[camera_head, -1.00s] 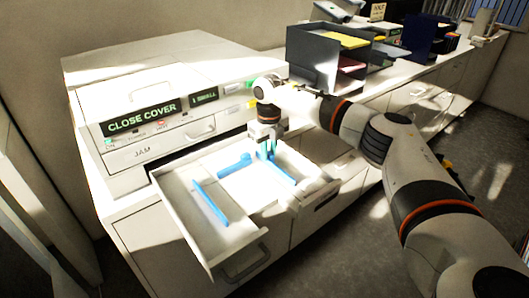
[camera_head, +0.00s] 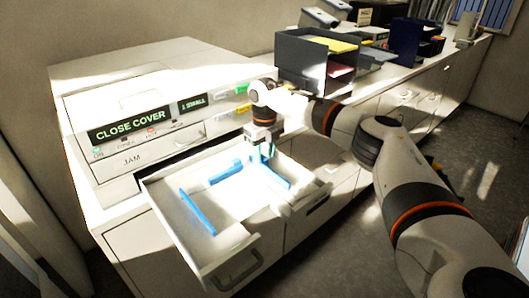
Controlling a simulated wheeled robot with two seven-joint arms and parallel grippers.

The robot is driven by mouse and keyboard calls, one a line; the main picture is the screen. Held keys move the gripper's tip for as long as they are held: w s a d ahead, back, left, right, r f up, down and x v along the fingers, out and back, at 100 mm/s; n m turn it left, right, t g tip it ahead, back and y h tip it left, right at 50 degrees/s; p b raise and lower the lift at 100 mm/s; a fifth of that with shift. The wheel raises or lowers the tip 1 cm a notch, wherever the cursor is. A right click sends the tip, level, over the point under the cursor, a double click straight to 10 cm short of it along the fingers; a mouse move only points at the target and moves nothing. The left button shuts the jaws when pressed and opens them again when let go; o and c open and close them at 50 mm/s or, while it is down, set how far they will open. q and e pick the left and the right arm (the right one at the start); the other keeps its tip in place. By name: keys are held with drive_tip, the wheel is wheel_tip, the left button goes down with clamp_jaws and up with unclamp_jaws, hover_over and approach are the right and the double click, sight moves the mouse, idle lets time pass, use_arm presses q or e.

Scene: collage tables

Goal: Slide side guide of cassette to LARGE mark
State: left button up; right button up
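The cassette (camera_head: 165,215) is a pulled-out white drawer with a grey handle. Inside stand a long blue guide (camera_head: 197,211) at the left, a short blue piece (camera_head: 225,172) towards the back, and a blue side guide (camera_head: 276,179) at the right. My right gripper (camera_head: 262,158) points down into the cassette at the far end of the right-hand guide. Its fingers overlap that end, and I cannot tell whether they grip it. No LARGE mark is readable. My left gripper is out of view.
The white printer (camera_head: 165,90) behind shows "CLOSE COVER" and "1 SMALL" on its displays (camera_head: 130,124). A dark tray rack (camera_head: 303,60) stands on the counter to the right. A second open drawer front (camera_head: 305,205) adjoins the cassette. Grey floor lies at the right.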

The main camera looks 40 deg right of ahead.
drive_tip(key=shift+r+b, duration=0.3)
drive_tip(key=shift+r, duration=0.2)
wheel_tip(320, 180, up, 11)
drive_tip(key=b, duration=0.2)
drive_tip(key=shift+b, duration=0.4)
drive_tip(key=shift+f, duration=0.1)
